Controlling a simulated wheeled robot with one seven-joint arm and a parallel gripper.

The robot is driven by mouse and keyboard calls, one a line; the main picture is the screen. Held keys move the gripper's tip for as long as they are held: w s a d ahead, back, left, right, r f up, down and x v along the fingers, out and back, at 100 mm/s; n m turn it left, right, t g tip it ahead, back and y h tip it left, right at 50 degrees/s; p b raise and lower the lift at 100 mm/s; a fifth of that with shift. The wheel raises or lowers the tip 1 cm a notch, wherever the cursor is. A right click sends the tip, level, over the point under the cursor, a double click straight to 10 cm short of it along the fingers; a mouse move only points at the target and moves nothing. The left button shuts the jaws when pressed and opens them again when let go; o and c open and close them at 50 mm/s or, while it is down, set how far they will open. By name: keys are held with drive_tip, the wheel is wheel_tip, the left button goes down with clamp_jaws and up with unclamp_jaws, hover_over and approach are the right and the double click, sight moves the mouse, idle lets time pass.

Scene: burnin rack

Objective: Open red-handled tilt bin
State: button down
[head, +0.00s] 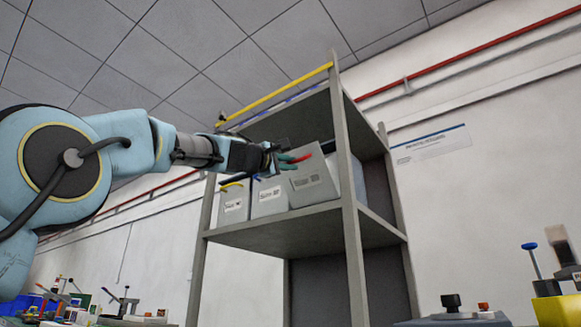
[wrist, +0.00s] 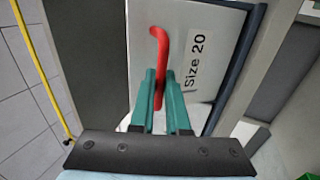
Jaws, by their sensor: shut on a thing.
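The red-handled tilt bin (head: 314,184) is a light grey box at the right of a row of bins on the rack's shelf. Its front looks tilted, with the top leaning out past the neighbouring bins. In the wrist view its pale front (wrist: 193,25) has a "Size 20" label. The red handle (head: 301,157) is a curved bar, also seen in the wrist view (wrist: 159,42). My gripper (head: 292,160) has its green fingers shut on the handle, one on each side of it. The fingers hide part of the handle's lower length.
Grey bins with a yellow handle (head: 234,203) and a dark handle (head: 269,200) stand left of it. A rack post (head: 349,215) rises close on the right. The rack's top shelf (head: 290,108) is just above. Cluttered benches lie low at both sides.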

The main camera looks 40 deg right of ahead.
drive_tip(key=shift+f, duration=0.1)
idle(0.3)
drive_tip(key=c, duration=1.2)
unclamp_jaws()
drive_tip(key=b+v, duration=0.6)
drive_tip(key=v, duration=0.5)
drive_tip(key=shift+d, duration=0.1)
